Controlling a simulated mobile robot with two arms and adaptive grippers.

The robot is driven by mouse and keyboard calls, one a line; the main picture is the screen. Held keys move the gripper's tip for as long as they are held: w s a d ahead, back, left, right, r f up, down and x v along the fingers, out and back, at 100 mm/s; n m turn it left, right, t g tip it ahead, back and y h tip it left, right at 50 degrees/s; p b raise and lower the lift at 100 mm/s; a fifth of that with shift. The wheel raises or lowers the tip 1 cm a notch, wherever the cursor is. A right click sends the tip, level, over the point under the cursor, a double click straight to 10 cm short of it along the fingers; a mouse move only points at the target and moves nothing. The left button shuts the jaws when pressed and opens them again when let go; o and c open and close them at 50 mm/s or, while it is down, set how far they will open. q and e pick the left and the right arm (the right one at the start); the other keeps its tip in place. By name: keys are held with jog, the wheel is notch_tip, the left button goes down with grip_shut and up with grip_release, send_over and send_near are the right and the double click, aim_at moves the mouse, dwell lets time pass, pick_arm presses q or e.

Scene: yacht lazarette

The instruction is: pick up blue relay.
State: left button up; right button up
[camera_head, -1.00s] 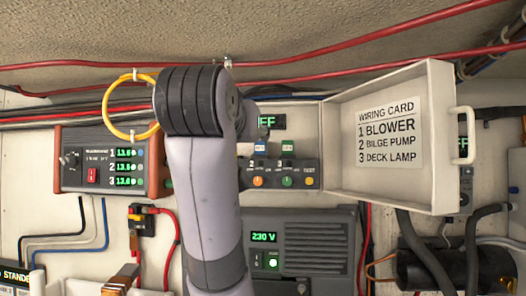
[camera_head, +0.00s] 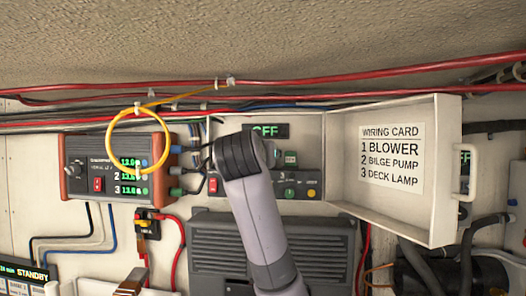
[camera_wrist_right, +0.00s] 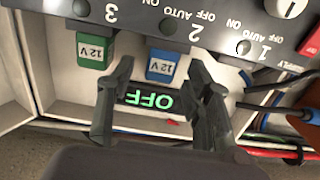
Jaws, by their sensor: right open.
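The blue relay (camera_wrist_right: 163,65), marked 12V, hangs from the switch panel (camera_wrist_right: 215,20) beside switch 2 in the right wrist view, which shows the panel upside down. My right gripper (camera_wrist_right: 160,69) is open, with one fingertip on each side of the blue relay. I cannot tell whether either finger touches it. A green relay (camera_wrist_right: 93,50), also marked 12V, sits outside the fingers, to the left. My left gripper is not in view.
The open box lid (camera_head: 447,220) with the wiring card (camera_head: 391,157) stands at the right. A green OFF display (camera_wrist_right: 149,99) lies behind my fingers. A power unit (camera_head: 118,165) with a yellow cable loop (camera_head: 110,145) is at the left. Cables run close to the right finger.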

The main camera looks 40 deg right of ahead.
jog(key=x, duration=0.2)
jog(key=shift+d+p, duration=0.3)
jog(key=shift+a, duration=0.25)
jog(key=shift+c, duration=0.7)
jog(key=shift+d, duration=0.1)
jog(key=c, duration=1)
jog(key=shift+o, duration=0.2)
